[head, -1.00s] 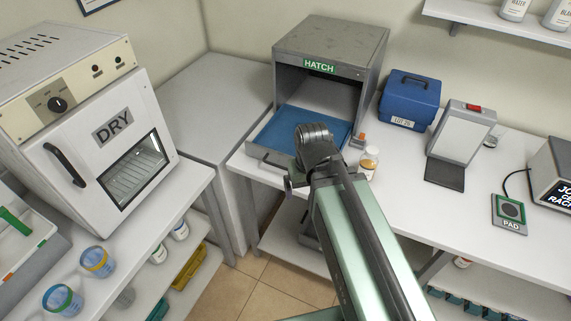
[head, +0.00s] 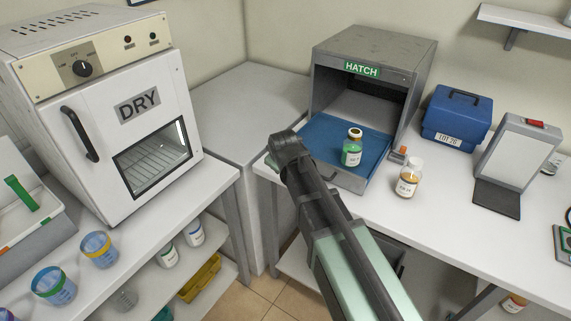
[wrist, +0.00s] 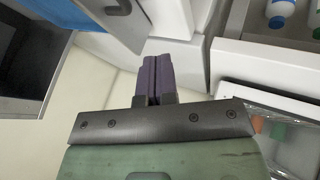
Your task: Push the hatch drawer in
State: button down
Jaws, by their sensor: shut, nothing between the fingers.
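The hatch (head: 375,48) is a grey box with an open front on the white bench. Its drawer (head: 322,135), with a blue floor, is pulled out toward me. My arm crosses the drawer's front left corner in the head view and hides part of the front edge; my fingers cannot be made out there. In the wrist view my gripper (wrist: 156,62) has its purple fingers pressed together and empty. Part of the blue drawer (wrist: 58,12) shows at upper left, apart from the fingers.
An amber bottle (head: 409,178) stands on the bench right of the drawer, near a small orange-topped item (head: 399,154). A blue case (head: 457,115) and a tilted panel stand (head: 517,150) are farther right. The DRY oven (head: 105,110) stands left. A low grey cabinet (head: 250,100) fills the corner.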

jog(key=b+x, duration=0.8)
jog(key=x, duration=0.2)
jog(key=shift+s+d+f, duration=0.1)
jog(key=shift+s+f, duration=0.05)
jog(key=w+d, duration=0.2)
jog(key=w, duration=0.1)
jog(key=shift+d+r+p, duration=0.1)
jog(key=shift+r+p, duration=0.15)
jog(key=shift+p, duration=0.05)
jog(key=shift+w+d, duration=0.15)
jog(key=shift+w, duration=0.05)
